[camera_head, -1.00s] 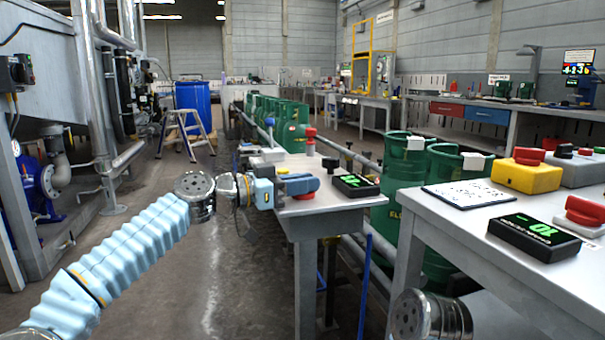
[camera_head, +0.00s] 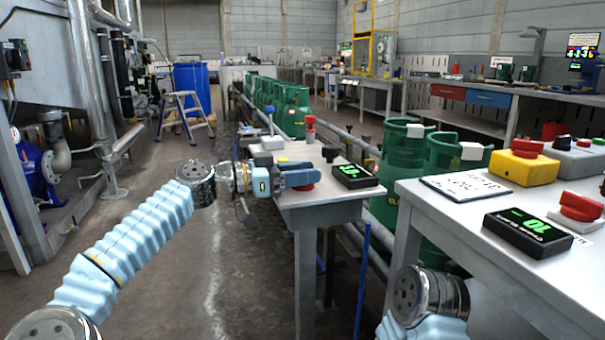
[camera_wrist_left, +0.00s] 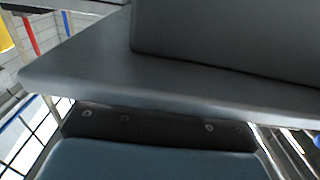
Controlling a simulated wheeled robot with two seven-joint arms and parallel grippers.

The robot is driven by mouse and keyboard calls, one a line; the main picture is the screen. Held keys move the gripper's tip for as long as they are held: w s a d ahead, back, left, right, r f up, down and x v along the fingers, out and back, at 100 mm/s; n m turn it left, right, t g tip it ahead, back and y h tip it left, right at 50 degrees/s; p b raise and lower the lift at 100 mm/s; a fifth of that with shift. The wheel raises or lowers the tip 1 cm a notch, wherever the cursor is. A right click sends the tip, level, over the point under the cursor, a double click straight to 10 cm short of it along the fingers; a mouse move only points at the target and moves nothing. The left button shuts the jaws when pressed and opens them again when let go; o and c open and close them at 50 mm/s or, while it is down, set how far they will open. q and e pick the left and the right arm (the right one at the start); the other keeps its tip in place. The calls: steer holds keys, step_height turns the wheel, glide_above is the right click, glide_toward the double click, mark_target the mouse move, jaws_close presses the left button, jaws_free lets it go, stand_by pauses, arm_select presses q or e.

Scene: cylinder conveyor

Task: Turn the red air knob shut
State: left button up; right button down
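A red knob (camera_head: 304,187) shows in part at the near table's top, mostly hidden by my left gripper (camera_head: 303,178). The gripper's blue fingers reach rightward over the knob; I cannot tell whether they touch it or how far apart they are. In the left wrist view, dark grey surfaces fill the picture and the knob is not seen. A second red knob (camera_head: 581,206) sits on a grey base on the right table, with no gripper near it. My right arm shows at the bottom; its gripper is out of view.
A black display with green digits (camera_head: 355,176) lies right of the left gripper on the near table (camera_head: 330,211). Another display (camera_head: 528,235) and a yellow box with a red button (camera_head: 524,167) stand on the right table. Green gas cylinders (camera_head: 405,165) stand between the tables.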

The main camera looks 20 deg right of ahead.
arm_select(q)
steer(key=shift+a+f, duration=0.1)
steer(key=shift+a, duration=0.15)
steer(key=a+b, duration=0.1)
steer(key=a, duration=1.2)
steer(key=shift+s+a, duration=0.15)
